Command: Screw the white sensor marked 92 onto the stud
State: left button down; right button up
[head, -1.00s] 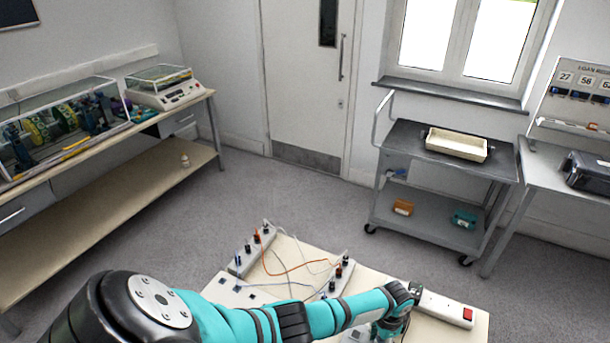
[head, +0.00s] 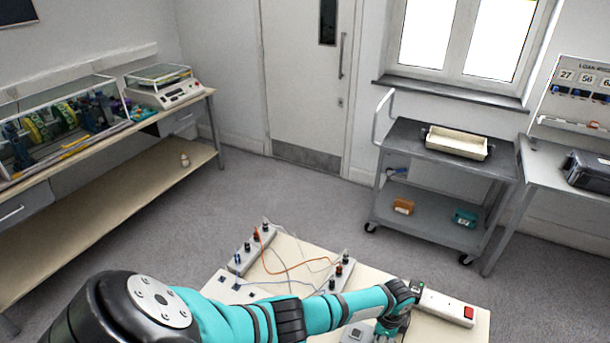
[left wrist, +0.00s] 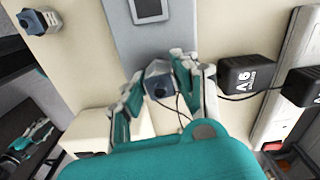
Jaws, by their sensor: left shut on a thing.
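My left gripper (left wrist: 158,88) is shut on a small pale grey sensor (left wrist: 157,70) with a dark blue top, between its two fingers in the left wrist view. No number can be read on it, and the stud is not visible; what lies under the sensor is hidden. In the head view my left gripper (head: 405,300) is low over the front table, beside a white block with a red switch, and the held sensor cannot be made out. A similar pale sensor with a blue top (left wrist: 38,22) stands apart at the upper left.
The front table (head: 390,281) carries connector strips with loose wires (head: 290,268). In the left wrist view, a grey unit with a dark screen (left wrist: 150,10) lies behind the gripper; black labelled blocks (left wrist: 246,73) and a dark cable are to its right. A trolley (head: 440,195) stands beyond.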

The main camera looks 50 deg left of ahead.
pick_arm(q)
jog(key=shift+w+r+m, duration=0.1)
jog(key=shift+m, duration=0.6)
jog(key=shift+m+b, duration=0.45)
jog(key=shift+m, duration=1.55)
jog(key=shift+w+m+b, duration=0.1)
jog(key=shift+m+b, duration=0.4)
jog(key=shift+m, duration=1.5)
jog(key=shift+r, duration=0.1)
jog(key=shift+m+b, duration=0.6)
jog(key=shift+m, duration=1.4)
